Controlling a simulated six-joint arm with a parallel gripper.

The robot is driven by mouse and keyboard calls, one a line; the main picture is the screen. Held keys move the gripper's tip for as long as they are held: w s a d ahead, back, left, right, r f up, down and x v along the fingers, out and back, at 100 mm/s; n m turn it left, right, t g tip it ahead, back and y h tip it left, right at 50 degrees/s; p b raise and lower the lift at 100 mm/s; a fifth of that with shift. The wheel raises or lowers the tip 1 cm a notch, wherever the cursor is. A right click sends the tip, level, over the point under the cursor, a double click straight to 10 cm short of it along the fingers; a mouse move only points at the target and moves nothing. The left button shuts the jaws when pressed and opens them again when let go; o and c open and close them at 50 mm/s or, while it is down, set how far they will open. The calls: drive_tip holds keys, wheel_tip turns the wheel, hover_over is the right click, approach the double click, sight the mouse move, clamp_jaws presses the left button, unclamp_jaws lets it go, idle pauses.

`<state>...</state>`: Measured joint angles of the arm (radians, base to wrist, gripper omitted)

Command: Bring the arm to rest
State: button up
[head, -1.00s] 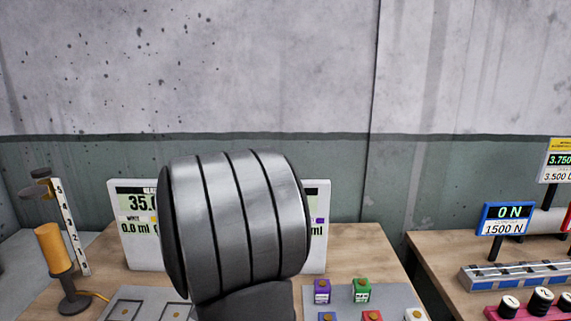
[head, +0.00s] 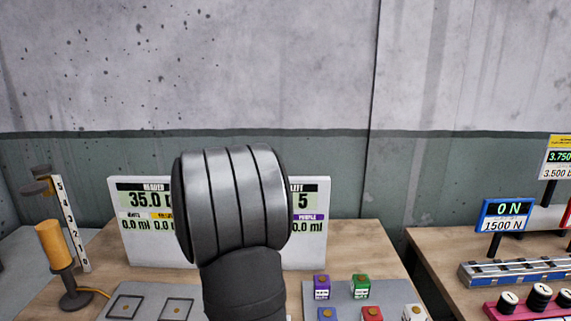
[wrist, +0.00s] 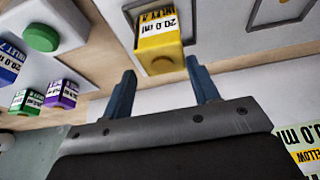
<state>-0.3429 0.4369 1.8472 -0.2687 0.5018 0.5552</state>
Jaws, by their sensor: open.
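My gripper (wrist: 162,72) is open in the wrist view, with its two blue-grey fingers apart and nothing between them. A yellow block (wrist: 160,46) with a "20.0 ml" label lies just beyond the fingertips; the right fingertip is close to its edge, and I cannot tell whether they touch. In the head view my own arm stands upright in the middle, and the gripper is hidden there.
A white readout board (head: 146,247) stands behind my arm, partly hidden. An orange cylinder on a stand (head: 54,245) is at the left. Purple (head: 321,287) and green (head: 361,287) blocks sit right of the arm. A force display (head: 507,214) stands on the right table.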

drive_tip(key=s+d+r, duration=0.2)
drive_tip(key=d+r, duration=0.4)
drive_tip(key=d, duration=0.4)
drive_tip(key=w+d+m+g+h, duration=0.1)
drive_tip(key=w+d+m+h, duration=0.2)
drive_tip(key=d, duration=0.7)
drive_tip(key=w+d+m, duration=0.3)
drive_tip(key=d+m, duration=0.2)
drive_tip(key=d, duration=0.5)
drive_tip(key=s+d+f+m+g+h, duration=0.1)
drive_tip(key=d+m, duration=0.7)
drive_tip(key=d, duration=1.5)
drive_tip(key=shift+s+f+m+g, duration=0.4)
drive_tip(key=shift+s+f+g, duration=0.25)
drive_tip(key=shift+s+g, duration=0.35)
